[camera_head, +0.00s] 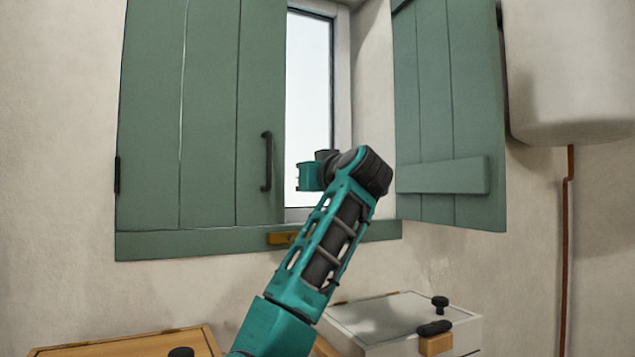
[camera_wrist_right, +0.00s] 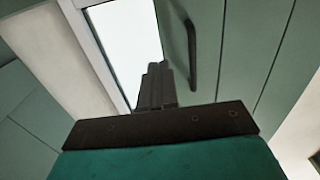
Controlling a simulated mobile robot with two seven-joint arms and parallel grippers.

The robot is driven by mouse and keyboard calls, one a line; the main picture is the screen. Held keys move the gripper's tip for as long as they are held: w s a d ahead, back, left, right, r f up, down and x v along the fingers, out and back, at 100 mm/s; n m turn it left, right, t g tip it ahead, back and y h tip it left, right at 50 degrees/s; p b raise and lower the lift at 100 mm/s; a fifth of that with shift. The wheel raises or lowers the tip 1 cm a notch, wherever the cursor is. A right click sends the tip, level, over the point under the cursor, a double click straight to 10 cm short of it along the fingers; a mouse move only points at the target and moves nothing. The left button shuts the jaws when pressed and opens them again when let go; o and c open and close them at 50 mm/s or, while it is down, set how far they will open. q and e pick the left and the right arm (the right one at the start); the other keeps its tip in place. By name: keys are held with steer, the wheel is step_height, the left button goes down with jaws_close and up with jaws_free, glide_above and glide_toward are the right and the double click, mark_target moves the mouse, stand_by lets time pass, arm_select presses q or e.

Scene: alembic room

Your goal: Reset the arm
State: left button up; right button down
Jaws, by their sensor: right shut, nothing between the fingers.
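My right arm (camera_head: 325,235) rises from the bottom of the head view, teal and black, and bends in front of the window. Its fingers cannot be made out clearly there. In the right wrist view my right gripper (camera_wrist_right: 157,84) has its dark fingers together and empty. The fingers overlap the bright window pane, beside the black handle (camera_wrist_right: 190,55) of a green shutter; I cannot tell how far apart they are. My left gripper is not in view.
The left green shutter (camera_head: 205,110) has a black handle; the right shutter (camera_head: 450,120) stands swung open. The window (camera_head: 308,90) shows between them. A white tank (camera_head: 570,70) hangs at right above a brown pipe (camera_head: 566,250). A white-grey box (camera_head: 400,318) and wooden box (camera_head: 135,345) stand below.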

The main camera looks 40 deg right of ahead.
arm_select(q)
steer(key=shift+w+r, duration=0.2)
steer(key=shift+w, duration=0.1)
arm_select(e)
steer(key=v, duration=0.3)
steer(key=shift+s, duration=0.1)
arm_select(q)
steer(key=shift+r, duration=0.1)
arm_select(e)
steer(key=shift+r, duration=0.1)
